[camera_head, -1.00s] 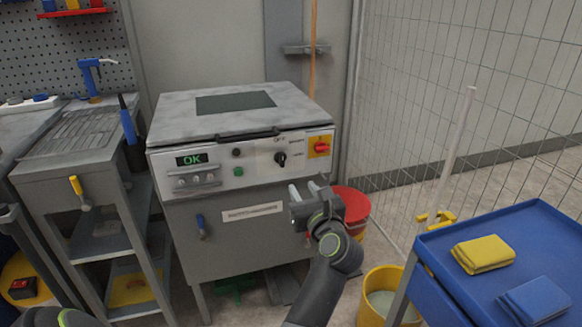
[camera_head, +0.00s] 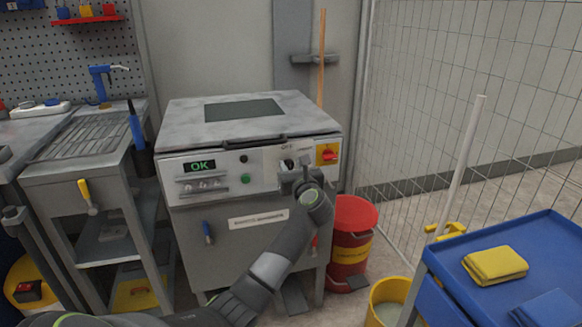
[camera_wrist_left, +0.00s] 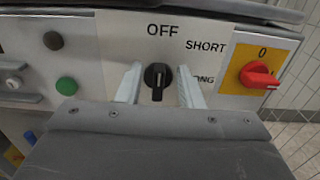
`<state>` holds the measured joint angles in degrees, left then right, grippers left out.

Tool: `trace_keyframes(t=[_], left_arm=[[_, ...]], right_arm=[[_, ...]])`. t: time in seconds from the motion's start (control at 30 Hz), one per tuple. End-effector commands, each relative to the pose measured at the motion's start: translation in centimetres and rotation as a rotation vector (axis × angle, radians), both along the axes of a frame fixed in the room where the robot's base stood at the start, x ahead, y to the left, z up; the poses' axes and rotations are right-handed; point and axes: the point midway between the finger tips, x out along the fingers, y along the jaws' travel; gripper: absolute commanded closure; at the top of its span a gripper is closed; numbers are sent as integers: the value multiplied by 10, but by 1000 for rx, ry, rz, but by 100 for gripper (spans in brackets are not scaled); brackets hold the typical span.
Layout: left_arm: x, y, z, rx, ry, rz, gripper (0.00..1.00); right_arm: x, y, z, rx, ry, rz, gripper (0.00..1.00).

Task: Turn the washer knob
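The black washer knob (camera_wrist_left: 157,76) sits on the light control panel, below the word OFF, with SHORT and a partly hidden label to its right. Its grip stands upright, in line with OFF. In the head view the knob (camera_head: 288,163) is partly hidden by my left gripper (camera_head: 291,169). In the left wrist view my left gripper (camera_wrist_left: 158,83) is open, one pale finger on each side of the knob, with gaps visible. The washer (camera_head: 250,205) has a green OK display (camera_head: 200,166). My right gripper is not in view.
A red rotary switch (camera_wrist_left: 260,75) on a yellow plate is close right of the knob. Green (camera_wrist_left: 67,86) and black (camera_wrist_left: 53,40) buttons are to its left. A red bin (camera_head: 352,215), yellow bucket (camera_head: 388,296) and blue cart (camera_head: 445,262) stand to the right.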

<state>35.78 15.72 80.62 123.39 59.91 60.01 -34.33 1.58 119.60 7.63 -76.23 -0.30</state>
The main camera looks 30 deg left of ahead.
Motion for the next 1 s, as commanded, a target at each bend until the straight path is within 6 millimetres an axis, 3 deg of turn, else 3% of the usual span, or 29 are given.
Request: trace_keyframes(t=[0.4,0.7,1.0], left_arm=[[6,7,1,1,-1,0,66],[6,7,1,1,-1,0,100],[6,7,1,7,8,0,100]], right_arm=[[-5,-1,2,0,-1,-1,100],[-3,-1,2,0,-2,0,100],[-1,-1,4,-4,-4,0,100]])
